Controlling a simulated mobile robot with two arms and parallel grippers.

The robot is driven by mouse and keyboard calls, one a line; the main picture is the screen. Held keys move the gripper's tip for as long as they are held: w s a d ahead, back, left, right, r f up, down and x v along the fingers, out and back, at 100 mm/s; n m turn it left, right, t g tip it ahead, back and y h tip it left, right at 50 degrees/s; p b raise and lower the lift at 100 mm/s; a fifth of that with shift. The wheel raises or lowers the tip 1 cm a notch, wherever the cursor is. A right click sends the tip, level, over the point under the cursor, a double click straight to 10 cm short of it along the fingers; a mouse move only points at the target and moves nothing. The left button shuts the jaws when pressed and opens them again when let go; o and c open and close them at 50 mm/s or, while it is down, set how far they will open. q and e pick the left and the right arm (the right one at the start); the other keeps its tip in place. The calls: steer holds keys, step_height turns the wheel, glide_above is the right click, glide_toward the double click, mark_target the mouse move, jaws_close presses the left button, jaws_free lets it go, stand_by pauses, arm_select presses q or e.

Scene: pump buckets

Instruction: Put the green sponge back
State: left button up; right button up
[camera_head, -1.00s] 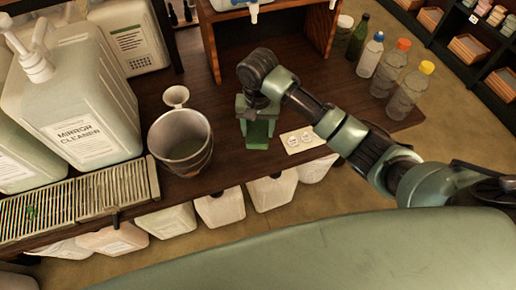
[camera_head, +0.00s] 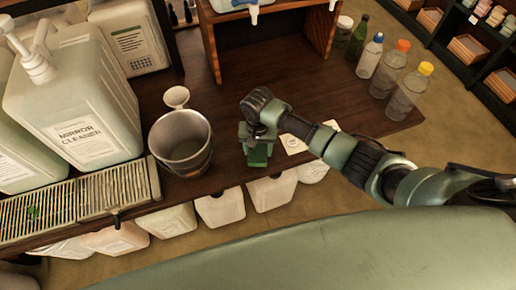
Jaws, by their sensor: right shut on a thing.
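The green sponge (camera_head: 258,156) is near the front edge of the dark wooden counter, right of the grey bucket. My right gripper (camera_head: 257,143) is above it, pointing down, and is shut on it. The gripper covers the sponge's upper part, and I cannot tell whether the sponge touches the counter. My left gripper is not in view.
A grey bucket (camera_head: 181,146) stands close on the left with a small white cup (camera_head: 176,97) behind it. A white card (camera_head: 294,143) lies to the right. A Mirror Cleaner jug (camera_head: 75,105), a slatted tray (camera_head: 75,200) and several bottles (camera_head: 390,72) flank the counter.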

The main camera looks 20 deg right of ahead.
mark_target(258, 151)
steer(key=shift+f, duration=0.1)
steer(key=o, duration=1.3)
step_height(258, 151, up, 12)
